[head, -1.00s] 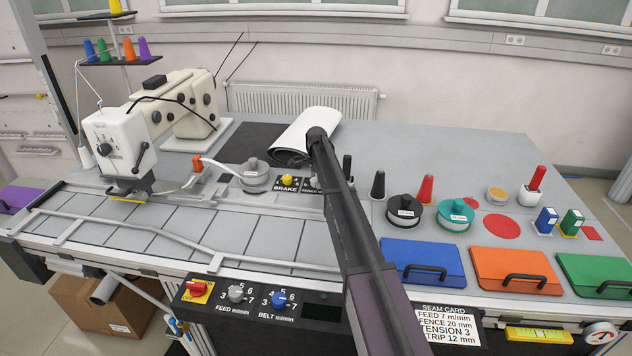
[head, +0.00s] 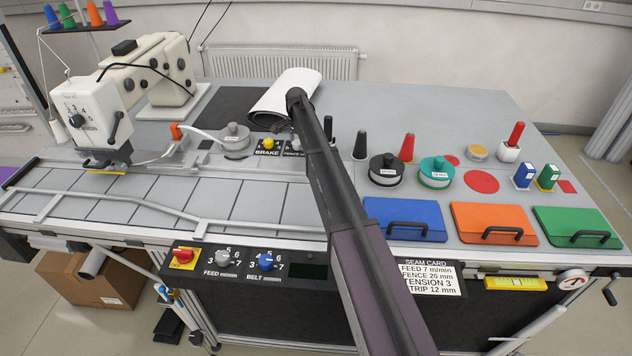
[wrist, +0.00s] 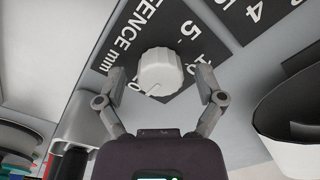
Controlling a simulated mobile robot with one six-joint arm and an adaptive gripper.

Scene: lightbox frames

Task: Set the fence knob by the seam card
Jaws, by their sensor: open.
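The white fence knob (wrist: 160,72) sits on a black dial plate marked "FENCE mm" (wrist: 128,38) in the wrist view. Its thin dark mark points lower left, towards a "0"; a "5" and a partly hidden higher number stand to its upper right. My gripper (wrist: 160,76) is open, with one finger on each side of the knob; I cannot tell whether either touches it. In the head view my arm hides most of the fence dial beside its "FENCE" label (head: 292,154). The seam card (head: 429,277) reads feed 7 m/min, fence 20 mm, tension 3, strip 12 mm.
The yellow brake knob (head: 268,143) stands left of the fence label. A white roll (head: 287,92) lies behind it. Black (head: 386,172) and teal (head: 437,171) spools and a blue lidded box (head: 403,220) are right of my arm. The sewing machine (head: 100,110) stands left.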

